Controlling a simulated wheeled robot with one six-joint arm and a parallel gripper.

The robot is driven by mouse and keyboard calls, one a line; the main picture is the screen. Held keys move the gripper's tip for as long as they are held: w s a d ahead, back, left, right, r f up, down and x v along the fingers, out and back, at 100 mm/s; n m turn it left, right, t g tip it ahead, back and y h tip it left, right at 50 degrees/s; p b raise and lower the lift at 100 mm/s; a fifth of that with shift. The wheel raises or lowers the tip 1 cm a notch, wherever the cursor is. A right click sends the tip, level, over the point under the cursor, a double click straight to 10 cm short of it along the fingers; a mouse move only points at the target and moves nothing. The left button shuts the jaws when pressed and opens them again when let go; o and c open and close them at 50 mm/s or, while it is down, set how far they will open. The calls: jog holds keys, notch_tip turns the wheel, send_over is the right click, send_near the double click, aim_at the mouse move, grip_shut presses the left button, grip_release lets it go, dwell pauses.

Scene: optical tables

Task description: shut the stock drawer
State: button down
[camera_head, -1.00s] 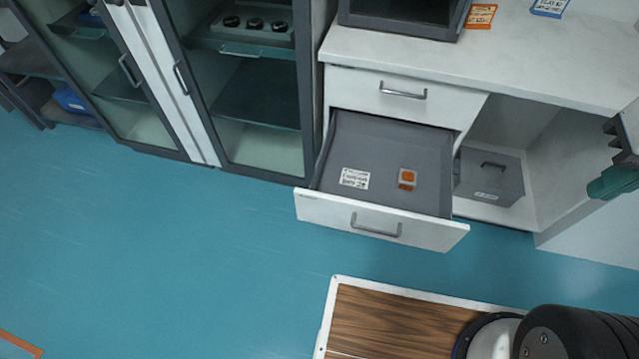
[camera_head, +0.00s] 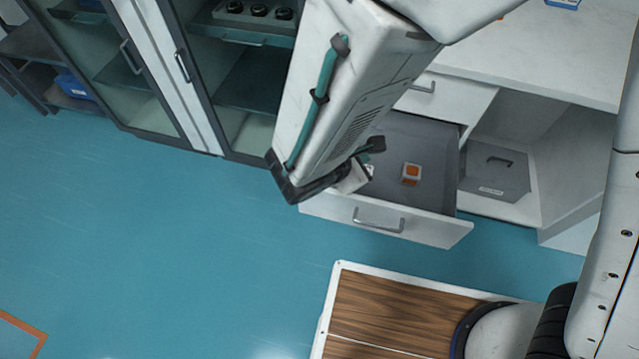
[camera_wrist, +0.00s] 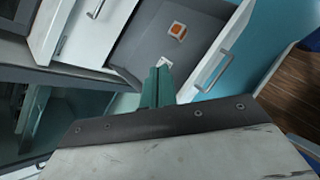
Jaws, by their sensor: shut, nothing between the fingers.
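The stock drawer is the lower, open drawer with a white front (camera_head: 350,216) and a grey inside. It stands pulled out below a shut white drawer, and its bar handle (camera_head: 379,220) faces the floor side. A small orange-and-white item (camera_head: 411,173) lies inside. My gripper (camera_wrist: 157,78) shows in the wrist view as shut, empty green fingers, seen against the drawer's corner. In the head view my arm covers the drawer's left part, and only a dark bit of the gripper (camera_head: 374,145) shows over the drawer. I cannot tell whether the fingers touch it.
A glass-door cabinet (camera_head: 227,90) stands left of the drawer unit. A grey box (camera_head: 495,172) sits in the open bay on the right. The worktop (camera_head: 545,50) lies above. The blue floor (camera_head: 180,240) in front is clear.

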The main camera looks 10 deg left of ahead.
jog(key=s+a+f+n+y, duration=0.2)
jog(key=s+a+f+n, duration=0.3)
jog(key=s+f, duration=0.15)
jog(key=s+a+f+n+y, duration=0.2)
jog(key=s+a+f+n, duration=0.3)
jog(key=f, duration=0.3)
send_near(315, 198)
jog(key=d, duration=0.2)
jog(key=w, duration=0.1)
jog(key=w+f, duration=0.1)
jog(key=w, duration=0.1)
jog(key=shift+a+f+t, duration=0.1)
jog(key=shift+a+t, duration=0.15)
jog(key=shift+t, duration=0.15)
jog(key=shift+w, duration=0.45)
